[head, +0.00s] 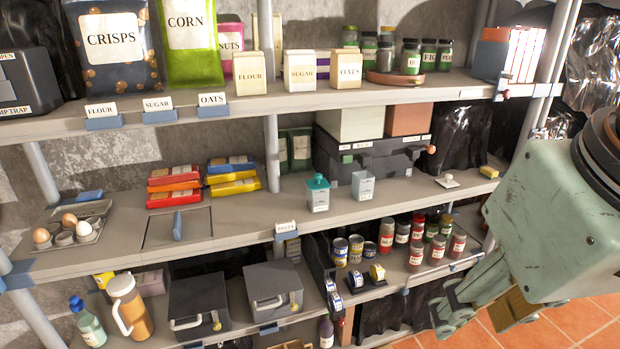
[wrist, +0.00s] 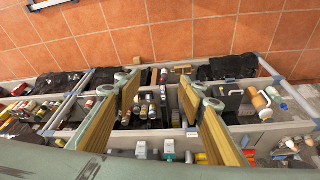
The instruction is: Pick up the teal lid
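The teal lid (head: 318,182) sits on a pale, labelled canister (head: 318,201) on the middle shelf, with a small knob on top. The lid also shows small near the bottom of the wrist view (wrist: 168,147). My gripper (head: 475,308) is at the lower right of the head view, well to the right of the lid and in front of the shelves. In the wrist view my gripper (wrist: 168,92) has its two wood-coloured finger pads wide apart with nothing held between them.
An open pale canister (head: 363,187) stands just right of the lidded one. A small white lid (head: 447,181) lies farther right. A dark case (head: 370,160) stands behind. The upper shelf (head: 420,88) overhangs; jars and cans fill the shelf below.

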